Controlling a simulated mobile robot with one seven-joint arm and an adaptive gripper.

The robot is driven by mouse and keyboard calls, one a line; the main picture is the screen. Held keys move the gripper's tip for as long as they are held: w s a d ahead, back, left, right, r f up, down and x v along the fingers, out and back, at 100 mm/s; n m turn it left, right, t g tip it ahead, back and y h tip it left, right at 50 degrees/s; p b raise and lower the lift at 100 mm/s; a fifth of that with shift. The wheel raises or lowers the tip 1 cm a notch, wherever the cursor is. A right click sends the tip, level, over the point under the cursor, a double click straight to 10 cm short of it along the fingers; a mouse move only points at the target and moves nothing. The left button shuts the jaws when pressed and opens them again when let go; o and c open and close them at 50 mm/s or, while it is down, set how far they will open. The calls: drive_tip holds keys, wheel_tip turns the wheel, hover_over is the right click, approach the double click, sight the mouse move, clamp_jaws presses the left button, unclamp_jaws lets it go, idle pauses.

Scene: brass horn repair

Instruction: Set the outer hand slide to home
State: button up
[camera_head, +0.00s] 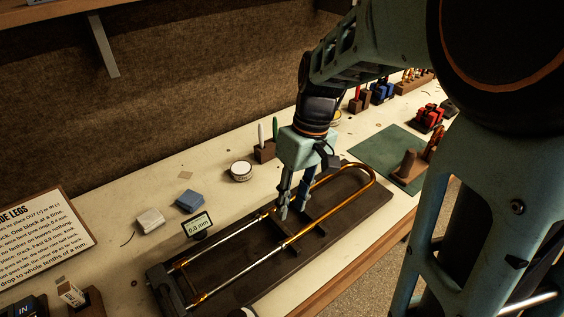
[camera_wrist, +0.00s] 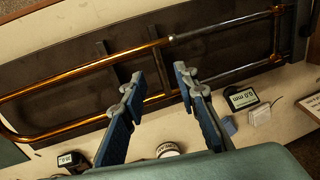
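The outer hand slide (camera_head: 333,206) is a long brass U-shaped tube lying over a dark board (camera_head: 240,278). Its bend is at the far right, and silver inner legs (camera_head: 236,265) show at the near left. In the wrist view its brass tubes (camera_wrist: 75,73) run across the picture, with the bend at the left. My gripper (camera_head: 292,209) points down over the slide's middle. Its fingers (camera_wrist: 160,72) are apart near the tubes, with a dark crosspiece between them in the wrist view. I cannot tell whether they touch the slide.
A small display (camera_head: 199,225) reading 0.0 mm stands beside the board. A blue block (camera_head: 190,200), a white block (camera_head: 150,220) and a round tin (camera_head: 241,171) lie behind it. An instruction card (camera_head: 42,235) is at the left. A green mat (camera_head: 375,147) lies beyond the bend.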

sight(286, 228)
drive_tip(key=f, duration=0.4)
drive_tip(key=a+f, duration=0.1)
drive_tip(key=f, duration=0.1)
drive_tip(key=shift+s, duration=0.3)
drive_tip(key=shift+c, duration=0.3)
clamp_jaws()
